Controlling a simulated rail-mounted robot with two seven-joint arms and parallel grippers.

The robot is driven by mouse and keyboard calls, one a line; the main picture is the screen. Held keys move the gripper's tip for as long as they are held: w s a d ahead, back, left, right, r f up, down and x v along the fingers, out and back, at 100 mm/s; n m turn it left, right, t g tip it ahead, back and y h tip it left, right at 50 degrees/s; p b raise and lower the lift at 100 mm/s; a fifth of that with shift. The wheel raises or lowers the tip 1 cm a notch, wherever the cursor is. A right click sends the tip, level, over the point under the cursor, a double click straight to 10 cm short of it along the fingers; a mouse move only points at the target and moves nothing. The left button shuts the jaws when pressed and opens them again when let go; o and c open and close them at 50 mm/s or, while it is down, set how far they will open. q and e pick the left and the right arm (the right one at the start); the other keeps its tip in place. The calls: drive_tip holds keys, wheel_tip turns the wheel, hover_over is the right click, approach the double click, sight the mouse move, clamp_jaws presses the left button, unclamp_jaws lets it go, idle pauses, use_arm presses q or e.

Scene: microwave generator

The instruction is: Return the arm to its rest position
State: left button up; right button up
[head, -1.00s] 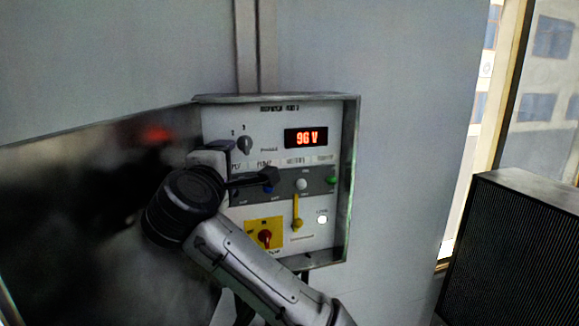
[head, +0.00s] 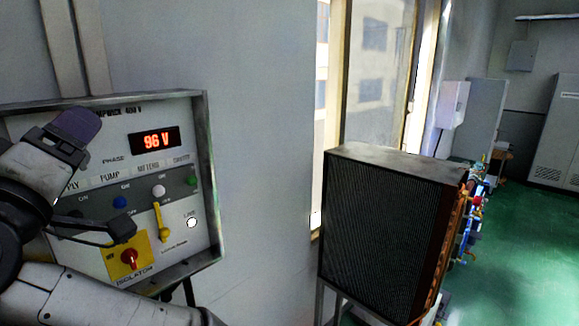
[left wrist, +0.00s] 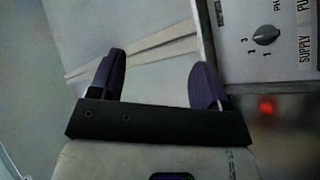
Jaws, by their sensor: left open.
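The control panel (head: 198,262) is a grey metal box with a lit red "96 V" display (head: 155,141), a yellow lever (head: 159,221), a red isolator knob (head: 129,259) on a yellow plate and coloured buttons. My left gripper (head: 76,127) is in front of the panel's upper left part and hides some of it. In the left wrist view, its purple fingers (left wrist: 158,82) are spread with nothing between them. A black selector knob (left wrist: 266,36) on the panel face shows to their right, apart from them. My right gripper is not in view.
A black finned unit (head: 385,230) stands right of the panel, in front of a window (head: 375,80). Pipes and valves (head: 476,205) sit along its right side. Open green floor (head: 525,235) lies farther right, with grey cabinets (head: 560,135) at the back.

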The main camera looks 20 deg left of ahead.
use_arm(q)
drive_tip(key=w+d+f+m+g+h+p, duration=0.25)
drive_tip(key=w+d+f+m+h, duration=0.5)
drive_tip(key=d+f+m, duration=0.5)
wheel_tip(320, 180, down, 18)
drive_tip(key=d+m+g+h+p, duration=0.1)
drive_tip(key=d+g+h+p, duration=0.1)
drive_tip(key=d+g+p, duration=0.15)
drive_tip(key=s+d+f+m+g+p, duration=0.1)
drive_tip(key=s+f+g, duration=0.2)
drive_tip(key=s+f, duration=0.35)
drive_tip(key=s+d+f+m+g+p, duration=0.1)
drive_tip(key=s+f+g, duration=0.15)
drive_tip(key=f, duration=0.65)
drive_tip(key=s+f+g, duration=0.2)
drive_tip(key=s+f, duration=0.3)
drive_tip(key=s, duration=0.3)
drive_tip(key=s+a+f+g+p, duration=0.1)
drive_tip(key=s+f+g, duration=0.2)
drive_tip(key=s+f, duration=0.2)
drive_tip(key=s, duration=0.3)
drive_tip(key=shift+s+f+p, duration=0.3)
drive_tip(key=shift+s+f, duration=0.05)
drive_tip(key=shift+f, duration=0.05)
drive_tip(key=shift+c, duration=0.3)
